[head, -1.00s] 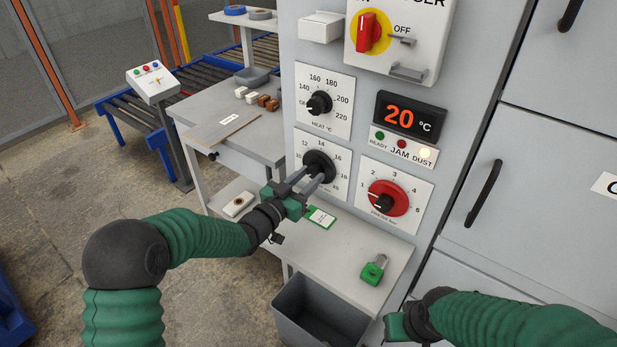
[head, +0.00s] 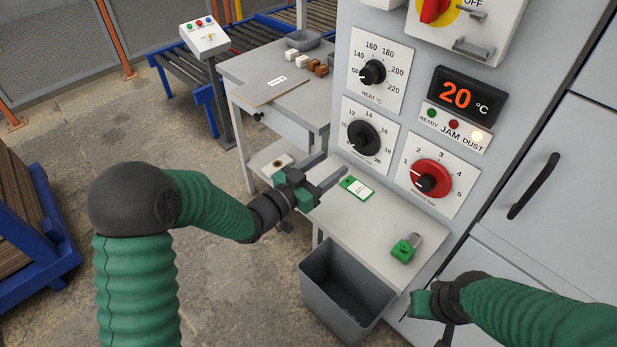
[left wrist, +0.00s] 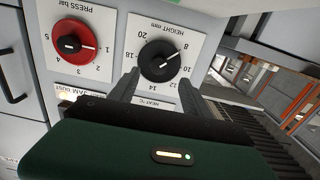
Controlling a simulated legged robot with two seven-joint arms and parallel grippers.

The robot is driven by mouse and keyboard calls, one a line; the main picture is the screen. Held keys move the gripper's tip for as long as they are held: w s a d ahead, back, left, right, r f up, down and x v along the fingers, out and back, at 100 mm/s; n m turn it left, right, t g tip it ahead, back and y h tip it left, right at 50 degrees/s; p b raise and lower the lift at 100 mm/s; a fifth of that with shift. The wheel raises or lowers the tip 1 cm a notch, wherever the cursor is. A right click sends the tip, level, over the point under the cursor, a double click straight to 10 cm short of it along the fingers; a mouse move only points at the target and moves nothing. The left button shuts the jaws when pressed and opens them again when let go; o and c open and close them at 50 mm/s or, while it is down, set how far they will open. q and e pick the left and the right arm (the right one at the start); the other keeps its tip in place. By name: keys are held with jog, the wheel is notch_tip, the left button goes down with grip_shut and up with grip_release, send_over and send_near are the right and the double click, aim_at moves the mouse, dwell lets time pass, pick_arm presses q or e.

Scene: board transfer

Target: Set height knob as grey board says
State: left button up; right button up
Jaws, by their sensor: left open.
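The black height knob (head: 363,139) is on a white dial plate on the machine front. In the left wrist view the height knob (left wrist: 160,61) appears upside down, its white pointer line near the 8. My left gripper (head: 331,172) is open and empty, below and in front of the knob, apart from it. Its fingers (left wrist: 157,84) also show in the left wrist view. A flat grey-brown board (head: 266,93) lies on the table at the back; its white label is too small to read. My right gripper (head: 428,303) is at the lower right, its jaws unclear.
The heat knob (head: 372,72) is above and the red pressure knob (head: 430,179) to the right. A green-edged tag (head: 356,188) and green padlock (head: 406,249) lie on the shelf (head: 375,220). A grey bin (head: 343,300) stands below. White and brown blocks sit behind the board.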

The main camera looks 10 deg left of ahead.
pick_arm(q)
jog(key=v, duration=0.7)
jog(key=shift+s+a, duration=0.25)
jog(key=shift+a, duration=0.05)
jog(key=shift+f, duration=0.1)
